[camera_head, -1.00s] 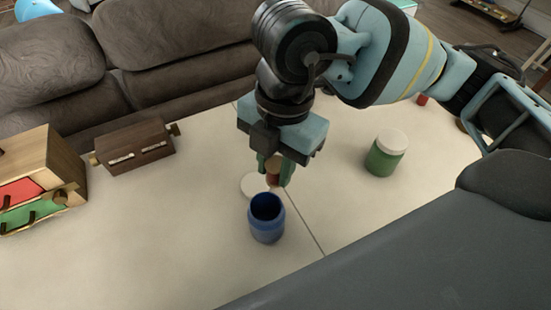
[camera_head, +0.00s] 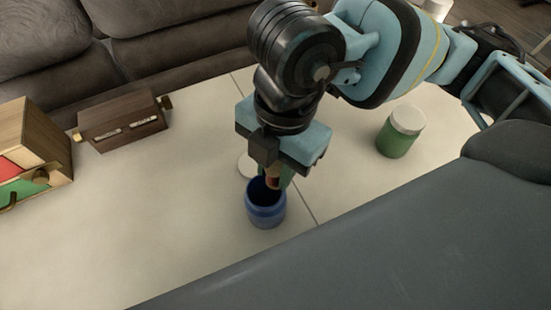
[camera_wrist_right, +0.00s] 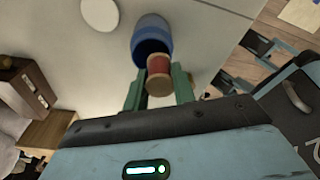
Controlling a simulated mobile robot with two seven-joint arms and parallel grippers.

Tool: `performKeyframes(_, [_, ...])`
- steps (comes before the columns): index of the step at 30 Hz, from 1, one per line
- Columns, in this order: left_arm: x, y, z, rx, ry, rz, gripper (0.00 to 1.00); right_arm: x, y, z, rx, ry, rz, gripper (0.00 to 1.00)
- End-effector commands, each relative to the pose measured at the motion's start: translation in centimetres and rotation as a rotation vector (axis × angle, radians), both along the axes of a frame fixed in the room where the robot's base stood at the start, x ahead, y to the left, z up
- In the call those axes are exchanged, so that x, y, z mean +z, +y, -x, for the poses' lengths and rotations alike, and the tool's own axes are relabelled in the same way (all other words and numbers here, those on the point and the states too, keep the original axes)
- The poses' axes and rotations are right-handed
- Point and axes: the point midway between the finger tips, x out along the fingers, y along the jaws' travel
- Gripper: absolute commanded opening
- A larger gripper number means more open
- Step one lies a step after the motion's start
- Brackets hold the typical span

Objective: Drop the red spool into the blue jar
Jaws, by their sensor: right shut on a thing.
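The blue jar (camera_head: 266,211) stands upright and open on the pale table, with its dark mouth facing up. My right gripper (camera_head: 274,178) is directly over the back of the jar's mouth, pointing down. It is shut on the red spool (camera_wrist_right: 159,72), which has tan ends and sits between the green fingertips. In the right wrist view the spool overlaps the near rim of the blue jar (camera_wrist_right: 152,32). I cannot tell whether its lower end is inside the mouth. My left gripper is not in view.
A white round lid (camera_head: 245,165) lies just behind the jar. A green jar with a white lid (camera_head: 400,132) stands to the right. A dark wooden box (camera_head: 122,120) and a wooden drawer unit (camera_head: 38,135) are at left. The table's front left is clear.

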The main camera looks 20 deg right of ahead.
Motion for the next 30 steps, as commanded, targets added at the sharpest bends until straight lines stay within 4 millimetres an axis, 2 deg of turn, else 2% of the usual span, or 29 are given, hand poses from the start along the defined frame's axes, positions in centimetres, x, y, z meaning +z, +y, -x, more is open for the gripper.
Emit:
performKeyframes(1, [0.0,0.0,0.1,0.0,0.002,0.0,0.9,0.0,0.0,0.0,0.0,0.0,0.0,0.3])
performKeyframes(6, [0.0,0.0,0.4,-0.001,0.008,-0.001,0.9,0.0,0.0,0.0,0.0,0.0,0.0,0.51])
performKeyframes(17, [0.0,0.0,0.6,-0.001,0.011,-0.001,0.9,0.6,-0.1,-0.1,-0.001,-0.002,0.0,0.51])
performKeyframes(30, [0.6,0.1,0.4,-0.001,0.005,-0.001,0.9,6.8,-0.9,-0.5,-0.001,-0.002,-0.001,0.51])
